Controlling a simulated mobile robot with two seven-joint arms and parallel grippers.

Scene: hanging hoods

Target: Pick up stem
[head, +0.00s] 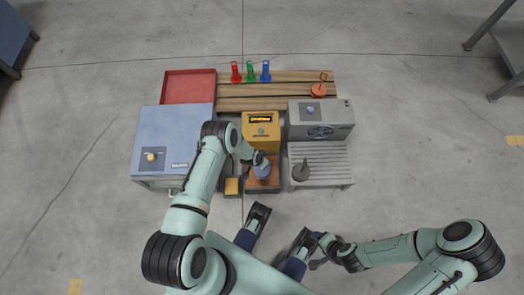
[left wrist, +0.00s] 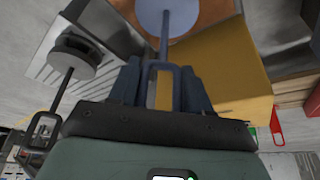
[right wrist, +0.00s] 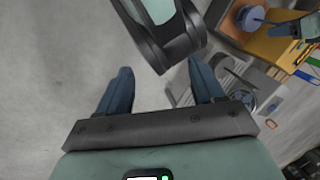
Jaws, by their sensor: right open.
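A blue-grey stem (left wrist: 164,45) has a round disc at one end and a square loop at the other. In the head view its disc (head: 262,171) is over the orange-brown bed of the yellow machine (head: 262,130). My left gripper (head: 254,158) is shut on the stem's loop, one finger on each side, as the left wrist view (left wrist: 163,85) shows. I cannot tell whether the disc touches the bed. A similar dark grey stem (head: 301,171) stands on the slatted grey bench. My right gripper (right wrist: 162,85) is open and empty, low in the head view near my body.
A blue cabinet (head: 170,140) and red tray (head: 190,87) are left. Red, green and blue pieces (head: 250,73) and an orange piece (head: 319,89) stand on wooden planks. The slatted bench (head: 332,176) and grey machine (head: 322,118) are right. Open floor surrounds them.

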